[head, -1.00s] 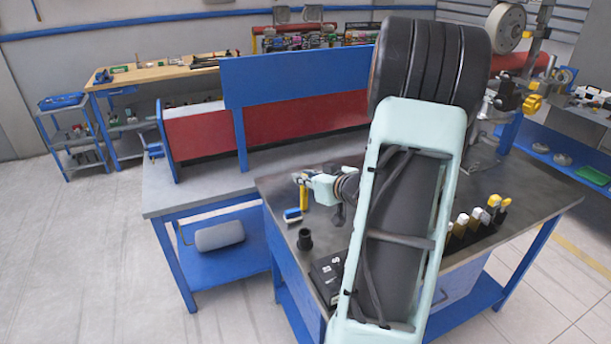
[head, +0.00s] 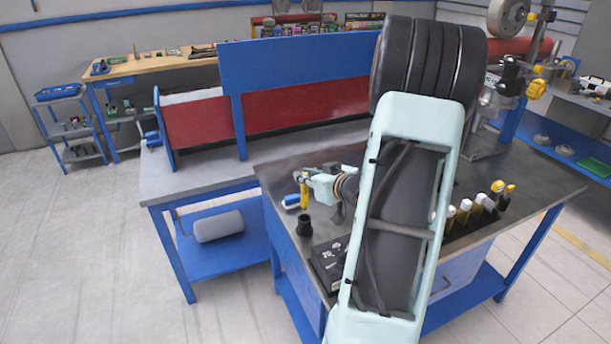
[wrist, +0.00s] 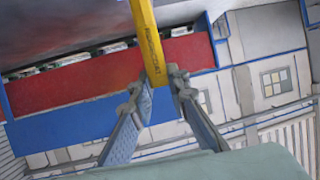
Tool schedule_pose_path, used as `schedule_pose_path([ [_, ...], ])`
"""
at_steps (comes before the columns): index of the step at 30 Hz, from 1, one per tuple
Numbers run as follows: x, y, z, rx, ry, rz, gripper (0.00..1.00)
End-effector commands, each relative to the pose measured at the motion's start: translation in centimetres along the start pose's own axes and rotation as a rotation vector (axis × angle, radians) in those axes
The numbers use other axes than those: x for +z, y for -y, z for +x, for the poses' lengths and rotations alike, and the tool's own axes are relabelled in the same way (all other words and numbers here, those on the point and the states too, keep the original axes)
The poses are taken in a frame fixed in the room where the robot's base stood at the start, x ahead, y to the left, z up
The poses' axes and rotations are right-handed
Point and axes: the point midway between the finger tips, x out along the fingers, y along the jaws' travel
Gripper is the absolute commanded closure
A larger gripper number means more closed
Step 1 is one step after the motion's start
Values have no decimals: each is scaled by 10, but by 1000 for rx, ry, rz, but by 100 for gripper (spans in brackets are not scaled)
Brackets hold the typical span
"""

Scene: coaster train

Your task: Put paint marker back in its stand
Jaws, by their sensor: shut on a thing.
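My gripper (head: 301,180) is shut on a yellow paint marker (head: 304,196), above the dark bench top in the head view. The marker hangs roughly upright there. In the wrist view the marker (wrist: 147,40) runs down between the two fingertips (wrist: 159,82), with dark lettering on its side. A dark stand (head: 458,229) with several white- and yellow-topped markers is at the right of the bench, to the right of my arm. My arm hides its left part, so I cannot tell whether a slot is empty.
A black cup (head: 276,227) stands near the bench's left edge, below the gripper in the picture. A black box (head: 329,262) is at the front. A grey-and-yellow machine (head: 503,95) stands at the back right.

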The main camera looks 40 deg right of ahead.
Motion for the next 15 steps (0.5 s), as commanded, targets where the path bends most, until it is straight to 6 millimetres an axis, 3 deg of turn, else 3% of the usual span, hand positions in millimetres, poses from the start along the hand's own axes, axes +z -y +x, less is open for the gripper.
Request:
schedule_pose_path([
  [15, 11, 0, 4, 0, 0, 0, 100],
])
